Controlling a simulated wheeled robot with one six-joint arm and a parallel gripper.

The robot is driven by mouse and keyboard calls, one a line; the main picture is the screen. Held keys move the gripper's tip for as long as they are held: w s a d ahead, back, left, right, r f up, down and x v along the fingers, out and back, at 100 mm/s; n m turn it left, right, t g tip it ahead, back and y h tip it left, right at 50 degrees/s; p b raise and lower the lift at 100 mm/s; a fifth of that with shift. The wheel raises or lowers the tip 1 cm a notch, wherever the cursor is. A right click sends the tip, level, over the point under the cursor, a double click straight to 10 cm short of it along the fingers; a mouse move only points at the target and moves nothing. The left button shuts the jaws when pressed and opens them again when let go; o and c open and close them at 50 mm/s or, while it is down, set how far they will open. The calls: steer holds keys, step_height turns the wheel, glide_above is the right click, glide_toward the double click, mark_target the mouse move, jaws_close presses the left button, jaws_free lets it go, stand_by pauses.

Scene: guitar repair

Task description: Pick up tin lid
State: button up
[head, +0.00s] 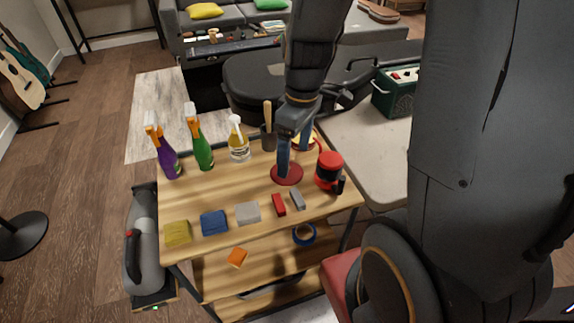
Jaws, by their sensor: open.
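The tin lid (287,177) looks like a flat dark red disc lying on the wooden cart top (210,198), right of the middle. My gripper (286,168) reaches down from above with its blue-grey fingers at the lid. The fingertips overlap the lid in this view, and I cannot tell whether they touch it. The fingers are seen nearly edge-on and hide part of the lid's back side.
Spray bottles in purple (167,160) and green (202,150) and a yellowish bottle (239,146) stand at the back left. Blue (214,222), yellow (178,233) and grey (247,212) blocks line the front. A red block (278,204) lies close in front of the lid.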

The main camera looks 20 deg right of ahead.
steer(key=shift+w+d+f+n+y+p, duration=0.1)
steer(key=shift+w+f+n+p, duration=0.8)
steer(key=shift+f+n, duration=0.5)
steer(key=shift+w+a+f+n+y+p, duration=0.1)
steer(key=shift+w+f+n+p, duration=0.8)
steer(key=shift+f, duration=0.75)
steer(key=shift+w+d+f+n+y+p, duration=0.1)
steer(key=shift+w+f+n+p, duration=0.75)
steer(key=shift+f+n, duration=0.6)
steer(key=shift+s, duration=0.1)
steer(key=shift+s, duration=0.1)
steer(key=c, duration=1.3)
steer(key=shift+c, duration=0.2)
